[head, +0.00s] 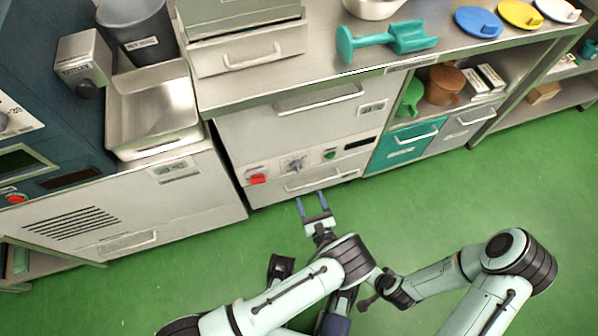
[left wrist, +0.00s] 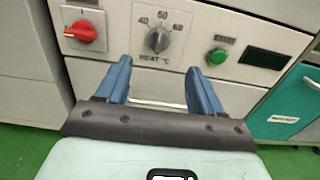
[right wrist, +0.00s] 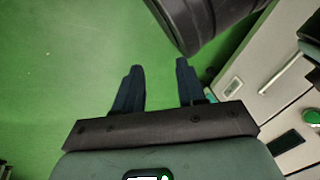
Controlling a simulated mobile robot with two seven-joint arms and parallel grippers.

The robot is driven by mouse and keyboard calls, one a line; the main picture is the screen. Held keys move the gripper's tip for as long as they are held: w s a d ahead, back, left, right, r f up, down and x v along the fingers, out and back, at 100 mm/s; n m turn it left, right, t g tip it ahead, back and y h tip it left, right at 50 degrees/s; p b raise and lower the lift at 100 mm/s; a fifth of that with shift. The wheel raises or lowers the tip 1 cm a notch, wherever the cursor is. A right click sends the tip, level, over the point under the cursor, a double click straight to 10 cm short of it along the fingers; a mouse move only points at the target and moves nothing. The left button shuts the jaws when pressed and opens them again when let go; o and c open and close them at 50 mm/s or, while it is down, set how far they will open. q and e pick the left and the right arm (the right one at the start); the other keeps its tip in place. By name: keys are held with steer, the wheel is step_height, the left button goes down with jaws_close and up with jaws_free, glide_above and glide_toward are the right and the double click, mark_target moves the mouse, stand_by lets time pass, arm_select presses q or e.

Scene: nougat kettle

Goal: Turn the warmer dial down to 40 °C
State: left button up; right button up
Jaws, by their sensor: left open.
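The warmer dial (head: 296,163) is a grey knob on the white front panel, between a red switch and a green button. In the left wrist view the dial (left wrist: 158,39) has numbers around it and "HEAT °C" below. A 40 stands at its upper left. Its grip bar looks close to upright; the exact setting is hard to read. My left gripper (head: 311,199) is open and empty, in front of the panel; its blue fingers (left wrist: 157,76) are below the dial, apart from it. My right gripper (right wrist: 158,68) is open and empty over the green floor.
The red switch (left wrist: 80,32) is left of the dial; the green button (left wrist: 217,56) and a dark display (left wrist: 260,57) are right of it. A drawer handle (head: 308,181) runs below the panel. The counter (head: 270,87) overhangs above. The green floor (head: 430,210) is clear.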

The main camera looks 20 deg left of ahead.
mark_target(298, 170)
arm_select(q)
steer(key=b+x, duration=0.2)
steer(key=x, duration=0.9)
steer(key=shift+w+a, duration=0.15)
steer(key=shift+a, duration=0.1)
arm_select(e)
steer(key=s+f+g, duration=0.1)
steer(key=s+f, duration=0.3)
steer(key=shift+s+d+g, duration=0.3)
steer(key=shift+d+g, duration=0.05)
steer(key=shift+g, duration=0.05)
arm_select(q)
steer(key=c, duration=1)
